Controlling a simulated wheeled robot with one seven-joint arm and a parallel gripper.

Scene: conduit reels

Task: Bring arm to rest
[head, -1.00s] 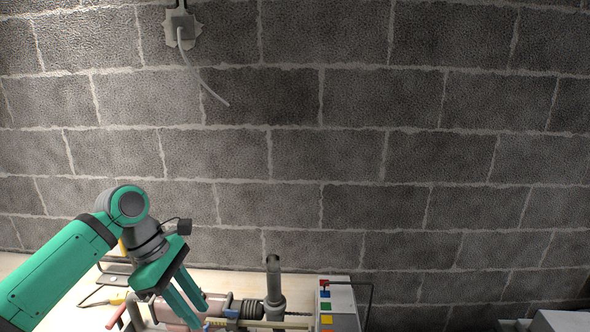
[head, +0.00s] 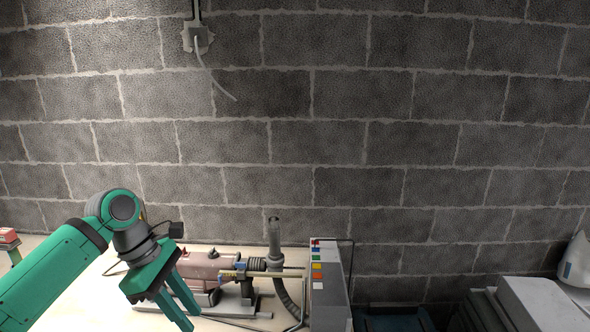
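My arm is green and reaches in from the lower left in the head view. My gripper (head: 182,322) points down and to the right, with two green fingers. The fingers stand a little apart with nothing seen between them, though the tips lie close to the bottom edge of the picture. The gripper is in front of the pale worktop (head: 88,293), left of the pinkish machine. I cannot tell how high it is above the worktop.
A pinkish cylindrical machine (head: 205,262) with a grey upright pipe (head: 274,240) stands on the worktop. A grey control box (head: 331,290) with coloured buttons is to its right. Grey boxes (head: 540,303) are at the lower right. A block wall (head: 330,140) stands behind.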

